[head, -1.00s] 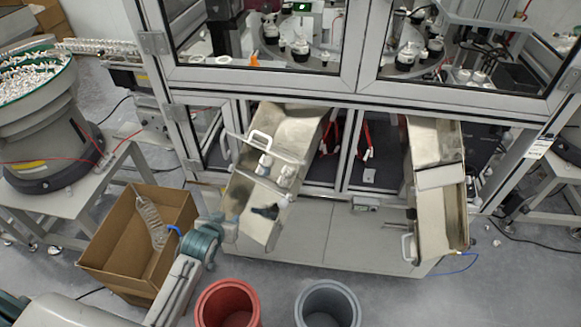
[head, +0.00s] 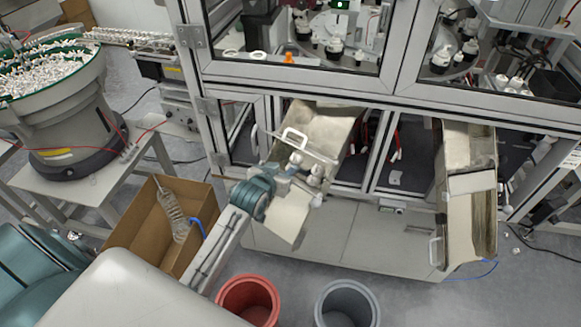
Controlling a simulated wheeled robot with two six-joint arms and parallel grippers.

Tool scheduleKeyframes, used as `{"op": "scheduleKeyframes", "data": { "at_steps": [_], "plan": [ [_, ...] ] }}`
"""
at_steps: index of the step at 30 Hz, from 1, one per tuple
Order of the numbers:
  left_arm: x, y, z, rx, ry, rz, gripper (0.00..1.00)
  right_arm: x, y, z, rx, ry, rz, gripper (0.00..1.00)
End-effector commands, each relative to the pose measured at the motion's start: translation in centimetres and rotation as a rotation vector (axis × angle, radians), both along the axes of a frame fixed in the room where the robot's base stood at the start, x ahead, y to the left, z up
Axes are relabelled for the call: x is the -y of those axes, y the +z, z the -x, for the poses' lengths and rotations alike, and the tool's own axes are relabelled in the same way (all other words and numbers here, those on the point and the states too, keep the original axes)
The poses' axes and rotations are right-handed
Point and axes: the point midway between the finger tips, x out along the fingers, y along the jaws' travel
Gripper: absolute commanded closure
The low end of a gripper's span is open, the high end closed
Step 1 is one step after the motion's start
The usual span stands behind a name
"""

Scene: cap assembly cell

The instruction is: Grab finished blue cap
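Small whitish caps lie in the left metal chute (head: 325,125). One cap (head: 296,158) is below the chute's handle, and another cap (head: 316,174) is to its right and lower. They are too small for me to be sure which is blue. My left gripper (head: 312,192) is over the lower part of this chute, close to the caps and partly covering the chute floor. Its fingers are small and blend with the chute, so whether they are open or touch a cap cannot be made out. My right gripper is not in view.
A second metal chute (head: 469,215) stands to the right. A red bin (head: 247,296) and a grey bin (head: 347,300) stand on the floor in front. A cardboard box (head: 150,215) is left of my arm. The machine frame (head: 300,87) rises behind the chutes.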

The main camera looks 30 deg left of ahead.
Motion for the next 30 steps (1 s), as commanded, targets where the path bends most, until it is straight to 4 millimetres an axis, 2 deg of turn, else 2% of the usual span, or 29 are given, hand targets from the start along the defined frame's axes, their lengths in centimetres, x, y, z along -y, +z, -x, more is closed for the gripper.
{"op": "scheduleKeyframes", "data": {
  "at_steps": [3,7,17,22,23,30],
  "plan": [
    [-0.1,-0.6,-1.7,-0.002,0.000,0.001,0.65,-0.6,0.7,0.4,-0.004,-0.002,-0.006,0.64],
    [-0.1,-1.3,-3.0,-0.002,0.000,0.001,0.65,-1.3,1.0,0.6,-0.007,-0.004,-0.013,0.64],
    [-0.2,-1.7,-3.5,-0.001,0.000,0.000,0.65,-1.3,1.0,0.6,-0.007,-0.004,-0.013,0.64],
    [-0.2,-1.7,-3.5,-0.001,0.000,0.000,0.97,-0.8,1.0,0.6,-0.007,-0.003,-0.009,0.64],
    [-0.2,-1.7,-3.5,-0.001,0.000,0.000,1.00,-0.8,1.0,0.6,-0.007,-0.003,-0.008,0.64],
    [-0.2,-1.7,-3.5,-0.001,0.000,0.000,1.00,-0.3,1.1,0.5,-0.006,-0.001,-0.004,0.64]
  ]
}}
